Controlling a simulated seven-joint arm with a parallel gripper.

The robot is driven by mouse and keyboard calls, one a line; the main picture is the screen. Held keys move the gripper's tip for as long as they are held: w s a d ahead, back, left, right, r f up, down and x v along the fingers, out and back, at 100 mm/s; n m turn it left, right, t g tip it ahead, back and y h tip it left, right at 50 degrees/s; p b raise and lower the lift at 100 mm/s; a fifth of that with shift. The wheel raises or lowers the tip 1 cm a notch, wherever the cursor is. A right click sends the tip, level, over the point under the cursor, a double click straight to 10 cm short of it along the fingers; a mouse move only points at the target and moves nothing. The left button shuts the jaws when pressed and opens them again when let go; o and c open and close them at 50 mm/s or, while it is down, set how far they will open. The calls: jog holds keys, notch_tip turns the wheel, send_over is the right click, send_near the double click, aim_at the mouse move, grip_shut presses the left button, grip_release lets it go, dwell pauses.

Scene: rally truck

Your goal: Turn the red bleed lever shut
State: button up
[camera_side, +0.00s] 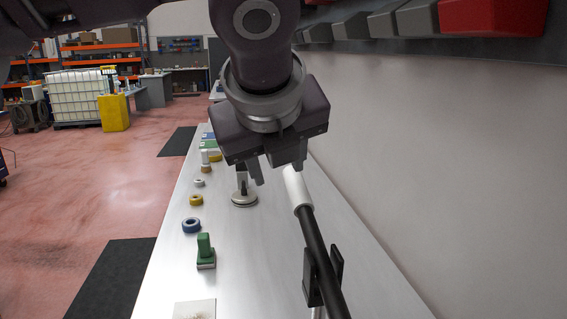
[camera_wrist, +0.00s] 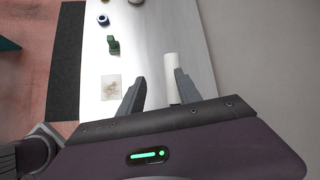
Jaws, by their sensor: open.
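I see no red bleed lever in either view. My gripper (camera_side: 279,174) is open above the workbench (camera_side: 375,275), fingers pointing down. In the wrist view my gripper (camera_wrist: 157,88) has its two fingers apart. A white cylinder (camera_side: 295,188) on the end of a black rod (camera_side: 322,255) is beside the right finger. The white cylinder (camera_wrist: 171,72) lies in the picture between the fingers, closer to the right one. I cannot tell whether it touches.
A black bracket (camera_side: 313,277) stands at the rod. A green-handled block (camera_side: 205,252), a blue ring (camera_side: 191,225), a yellow ring (camera_side: 196,200) and a round disc with a dark handle (camera_side: 243,199) sit on the bench. A beige square (camera_wrist: 111,87) lies nearby. A wall (camera_side: 450,170) bounds the right.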

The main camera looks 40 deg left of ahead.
jog(key=shift+w+d+m, duration=0.2)
jog(key=shift+d+m, duration=0.1)
jog(key=shift+d, duration=0.15)
grip_shut()
jog(key=s+a+f+m+g+h, duration=0.2)
jog(key=s+a+f+m+g, duration=0.3)
jog(key=s, duration=0.4)
jog(key=s+a+f+m+g+h, duration=0.2)
jog(key=s+a+f+m+g, duration=0.1)
jog(key=s+f+m+g, duration=0.4)
jog(key=x, duration=1.1)
jog(key=shift+w+d+f+t, duration=0.1)
jog(key=shift+w+t, duration=0.1)
jog(key=shift+w, duration=0.75)
jog(key=shift+w+d+f+t, duration=0.1)
jog(key=shift+w+f+t, duration=0.1)
jog(key=shift+w, duration=0.8)
